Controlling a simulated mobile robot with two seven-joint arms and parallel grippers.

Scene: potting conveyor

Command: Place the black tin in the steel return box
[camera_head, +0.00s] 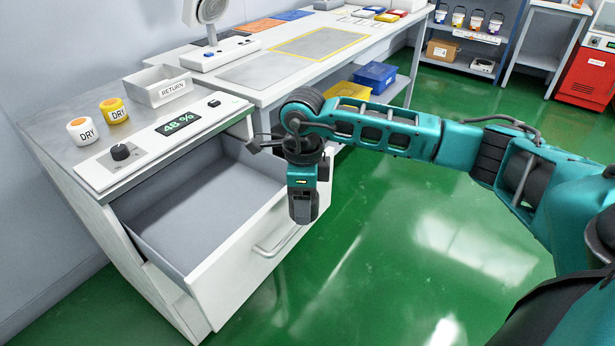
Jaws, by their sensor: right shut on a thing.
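My right gripper (303,208) points down in front of the open drawer and is shut on a dark thing, probably the black tin. The thing is hard to tell from the dark fingers. The steel return box (173,90), a small open tray with a RETURN label, stands on the cabinet top, to the left of and beyond the gripper. I see no other black tin. My left gripper is out of view.
The drawer (195,200) stands open and its visible floor is bare. Its handle (274,238) is close to the gripper. A 48 % control panel (175,135) and white and yellow DRY jars (82,131) (114,110) stand near the box. A stand (212,40) rises behind it.

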